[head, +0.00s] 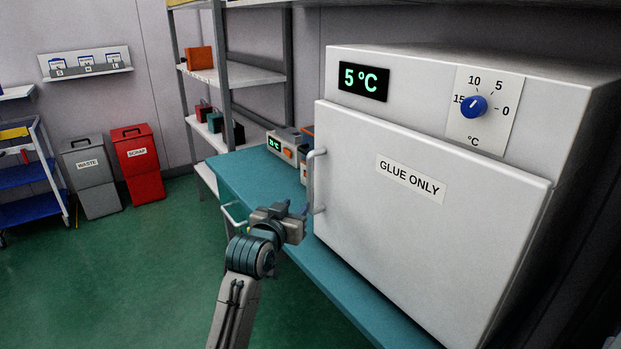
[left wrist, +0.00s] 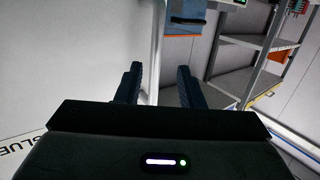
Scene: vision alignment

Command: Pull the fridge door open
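The white fridge door (head: 400,210) carries a "GLUE ONLY" label and looks shut in the head view. Its pale vertical handle (head: 311,180) is on the door's left edge. My left gripper (head: 304,209) is at the lower part of this handle. In the left wrist view the two dark fingers of my left gripper (left wrist: 159,86) are apart, with the handle bar (left wrist: 155,45) showing between them; I see a gap on the side of the right finger. The door (left wrist: 70,60) fills the left of that view. My right gripper is not in view.
The fridge stands on a teal bench (head: 240,172). A small device (head: 287,145) with a green display sits behind the handle. A shelf rack (head: 235,75), a grey bin (head: 92,180) and a red bin (head: 138,165) stand farther back. Green floor at left is clear.

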